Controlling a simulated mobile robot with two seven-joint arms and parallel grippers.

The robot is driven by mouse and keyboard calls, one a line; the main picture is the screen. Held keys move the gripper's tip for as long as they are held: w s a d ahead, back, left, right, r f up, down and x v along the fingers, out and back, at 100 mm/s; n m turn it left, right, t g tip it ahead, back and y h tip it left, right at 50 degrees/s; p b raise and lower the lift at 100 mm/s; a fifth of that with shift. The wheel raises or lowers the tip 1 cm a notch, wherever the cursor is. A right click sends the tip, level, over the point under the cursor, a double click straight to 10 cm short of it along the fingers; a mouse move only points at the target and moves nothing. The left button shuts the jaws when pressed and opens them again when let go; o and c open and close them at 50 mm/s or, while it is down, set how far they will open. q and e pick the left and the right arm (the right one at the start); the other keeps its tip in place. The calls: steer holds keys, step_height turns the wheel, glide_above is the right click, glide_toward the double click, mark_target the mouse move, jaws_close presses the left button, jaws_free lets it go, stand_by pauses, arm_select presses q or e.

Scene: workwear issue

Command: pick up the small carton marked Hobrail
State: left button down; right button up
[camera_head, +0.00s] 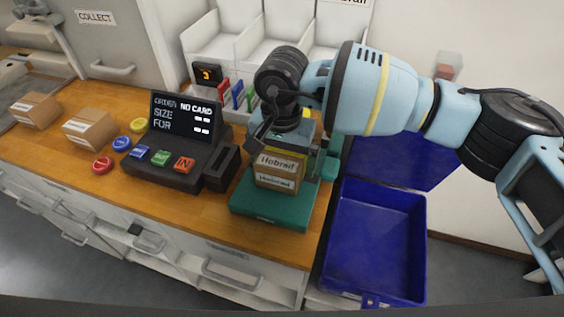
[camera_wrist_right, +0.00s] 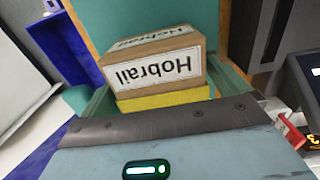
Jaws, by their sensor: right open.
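The small brown carton (camera_head: 277,172) has a white label reading Hobrail and stands on a green stand (camera_head: 268,214) at the counter's right end. In the right wrist view the carton (camera_wrist_right: 155,68) shows its label upside down, with a yellow strip below it. My right gripper (camera_head: 284,142) is open, directly above and behind the carton in the head view. One dark finger shows left of the carton's top; the other is partly hidden. I cannot tell whether the fingers touch it. My left gripper is not in view.
A dark order terminal (camera_head: 178,140) with coloured keys stands left of the stand. A blue crate (camera_head: 334,235) is at the right, below counter height. White bins stand behind.

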mark_target(282, 153)
steer(key=c, duration=1)
steer(key=shift+c, duration=0.2)
steer(key=shift+r, duration=0.15)
step_height(282, 153, up, 10)
steer(key=shift+f+b, duration=0.15)
steer(key=shift+b, duration=0.3)
